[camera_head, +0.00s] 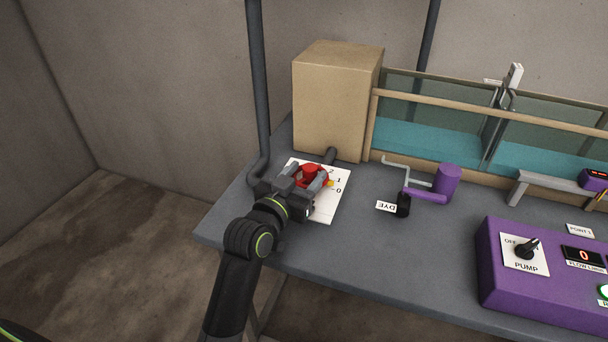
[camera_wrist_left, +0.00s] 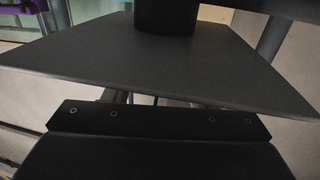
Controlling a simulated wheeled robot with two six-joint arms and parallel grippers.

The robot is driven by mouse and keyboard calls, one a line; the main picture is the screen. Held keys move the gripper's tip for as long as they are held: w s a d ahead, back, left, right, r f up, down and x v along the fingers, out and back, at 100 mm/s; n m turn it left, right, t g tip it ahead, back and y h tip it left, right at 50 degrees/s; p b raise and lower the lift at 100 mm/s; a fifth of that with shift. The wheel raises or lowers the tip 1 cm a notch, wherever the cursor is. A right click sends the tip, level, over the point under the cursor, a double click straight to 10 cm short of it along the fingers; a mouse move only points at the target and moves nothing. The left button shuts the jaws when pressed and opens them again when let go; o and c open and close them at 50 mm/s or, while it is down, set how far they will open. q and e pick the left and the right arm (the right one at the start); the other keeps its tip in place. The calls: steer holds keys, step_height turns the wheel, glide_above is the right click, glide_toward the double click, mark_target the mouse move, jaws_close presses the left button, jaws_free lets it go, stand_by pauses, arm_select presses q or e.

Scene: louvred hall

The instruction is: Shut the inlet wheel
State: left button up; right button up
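The red inlet wheel (camera_head: 311,170) sits on a white card (camera_head: 335,196) with the numbers 2, 1 and 0, at the left of the grey table. A small yellow mark (camera_head: 331,184) shows at its right side, near the numbers. My left gripper (camera_head: 302,184) is over the wheel, with fingers on either side of its red middle. The fingers hide part of the wheel, and I cannot tell whether they press on it. The left wrist view shows dark surfaces close up and no wheel. My right gripper is not in view.
A tan box (camera_head: 330,100) and an upright dark pipe (camera_head: 258,80) stand behind the wheel. To the right are a purple dye cylinder (camera_head: 447,180), a water channel (camera_head: 430,143) and a purple pump panel (camera_head: 500,284). The table's front middle is clear.

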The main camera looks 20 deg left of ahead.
arm_select(q)
steer(key=c, duration=0.9)
steer(key=shift+a+m+h+b, duration=0.15)
steer(key=shift+m+h+b, duration=0.15)
steer(key=shift+m+h, duration=0.35)
steer(key=shift+h, duration=0.45)
steer(key=o, duration=1)
steer(key=shift+c, duration=0.2)
steer(key=v, duration=1.7)
steer(key=shift+s+r, duration=0.2)
steer(key=shift+r, duration=0.15)
